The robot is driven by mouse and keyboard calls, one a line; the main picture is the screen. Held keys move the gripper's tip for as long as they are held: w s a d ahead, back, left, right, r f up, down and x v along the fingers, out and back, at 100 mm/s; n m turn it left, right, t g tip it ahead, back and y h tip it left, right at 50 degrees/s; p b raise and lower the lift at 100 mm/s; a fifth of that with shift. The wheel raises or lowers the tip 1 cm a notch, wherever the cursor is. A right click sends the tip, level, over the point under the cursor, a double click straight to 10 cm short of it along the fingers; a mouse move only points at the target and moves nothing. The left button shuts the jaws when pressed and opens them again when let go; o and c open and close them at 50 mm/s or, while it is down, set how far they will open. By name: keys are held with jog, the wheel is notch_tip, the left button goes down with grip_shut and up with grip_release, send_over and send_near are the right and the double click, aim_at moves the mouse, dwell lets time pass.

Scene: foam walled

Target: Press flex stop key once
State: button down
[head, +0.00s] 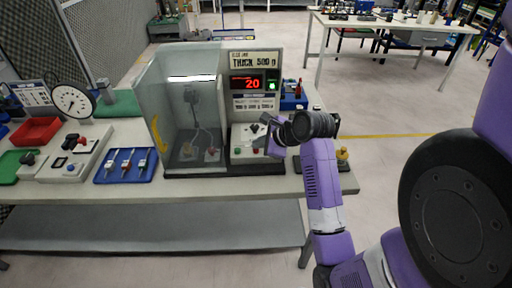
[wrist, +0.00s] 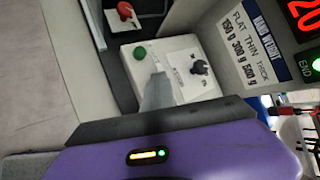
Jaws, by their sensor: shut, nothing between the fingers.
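The flex tester's white control box (head: 248,140) stands at the right of the clear-walled chamber. In the head view it has a green button (head: 237,151), a red button (head: 255,150) and a dark knob. The wrist view shows its green button (wrist: 139,53) and black knob (wrist: 200,68); the red button is not seen there, perhaps behind my fingers. My gripper (wrist: 158,88) is shut and empty, its grey fingertips over the box between the green button and knob. I cannot tell whether they touch it. Key labels are too small to read.
The clear chamber wall (head: 160,115) stands left of the box. A blue tray (head: 126,166) and a dial gauge (head: 72,101) are further left. A yellow-topped item (head: 343,154) stands right.

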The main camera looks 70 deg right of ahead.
aim_at(258, 151)
jog(key=shift+r+p, duration=0.75)
jog(key=shift+p, duration=0.05)
jog(key=shift+r, duration=0.1)
notch_tip(258, 151, up, 5)
jog(key=p, duration=0.6)
dwell(0.7)
